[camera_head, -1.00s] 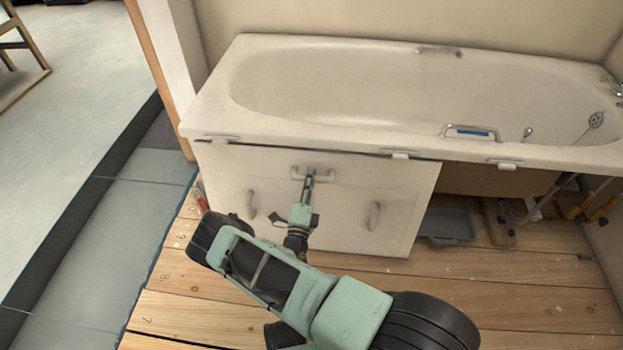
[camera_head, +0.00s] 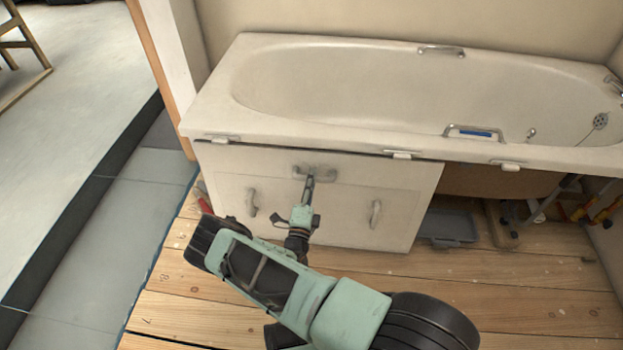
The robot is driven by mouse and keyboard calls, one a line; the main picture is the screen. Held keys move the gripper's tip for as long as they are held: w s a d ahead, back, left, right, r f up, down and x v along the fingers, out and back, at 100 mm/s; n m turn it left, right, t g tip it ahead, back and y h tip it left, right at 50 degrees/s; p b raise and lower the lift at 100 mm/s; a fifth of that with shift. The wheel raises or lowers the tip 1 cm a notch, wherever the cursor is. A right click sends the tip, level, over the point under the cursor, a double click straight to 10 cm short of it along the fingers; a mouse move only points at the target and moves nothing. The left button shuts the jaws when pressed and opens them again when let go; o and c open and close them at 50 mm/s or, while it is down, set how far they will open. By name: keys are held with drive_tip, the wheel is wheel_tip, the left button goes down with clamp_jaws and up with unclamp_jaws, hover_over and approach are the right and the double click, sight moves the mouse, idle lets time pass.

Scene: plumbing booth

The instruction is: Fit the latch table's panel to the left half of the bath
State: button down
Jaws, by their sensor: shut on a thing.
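The white panel (camera_head: 340,212) stands upright under the left half of the bath (camera_head: 215,112), below its front rim. It has a handle at its top middle (camera_head: 314,171) and one on each side. A thin dark gap shows between the panel's top edge and the rim. My gripper (camera_head: 309,180) is shut on the top middle handle, and its fingertips partly hide the handle. White latches (camera_head: 402,155) sit along the underside of the rim; one is at the panel's left end and one near its right end.
The right half of the bath front is open, with a grey tray (camera_head: 449,226), pipes and orange-handled tools (camera_head: 598,212) beneath. A red-handled item (camera_head: 203,200) lies by the panel's left edge. Bare floorboards (camera_head: 500,285) lie in front. A wooden post (camera_head: 152,65) stands at left.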

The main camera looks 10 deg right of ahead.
drive_tip(key=shift+w+d+b, duration=0.1)
drive_tip(key=shift+w+b, duration=0.2)
drive_tip(key=shift+b, duration=0.05)
idle(0.6)
drive_tip(key=c, duration=1.7)
unclamp_jaws()
drive_tip(key=shift+f, duration=0.1)
drive_tip(key=shift+s+f, duration=0.15)
drive_tip(key=shift+f, duration=0.05)
drive_tip(key=v, duration=0.7)
drive_tip(key=shift+s+r, duration=0.15)
